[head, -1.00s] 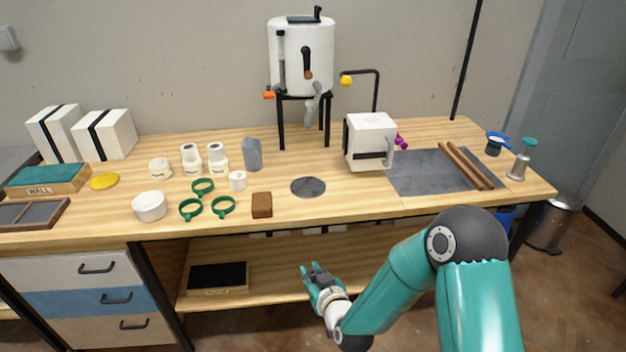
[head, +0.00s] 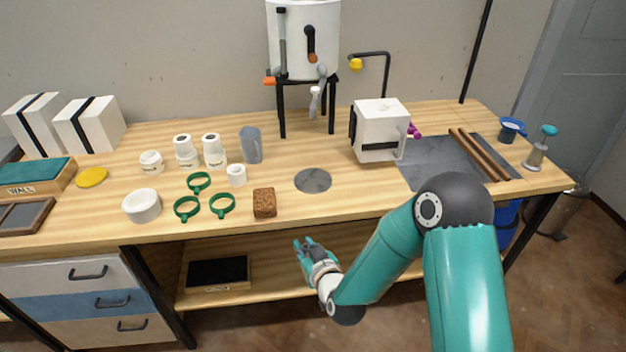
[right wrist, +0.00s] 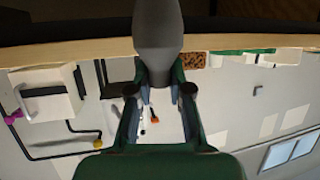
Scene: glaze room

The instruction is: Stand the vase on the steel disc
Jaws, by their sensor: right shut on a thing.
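The grey vase (right wrist: 158,30) is held between the fingers of my right gripper in the right wrist view. In the head view my right gripper (head: 308,250) is low, in front of the table's front edge. The vase is hardly to be made out there, and its tilt cannot be told. The steel disc (head: 313,181) lies flat and bare on the table, above the gripper in the picture. My left gripper is not in view.
A brown sponge-like block (head: 264,203), a small white cup (head: 237,175) and green rings (head: 187,208) lie left of the disc. A grey jug (head: 251,146) stands behind them. A white box-like device (head: 378,131) stands to the right. The wood around the disc is clear.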

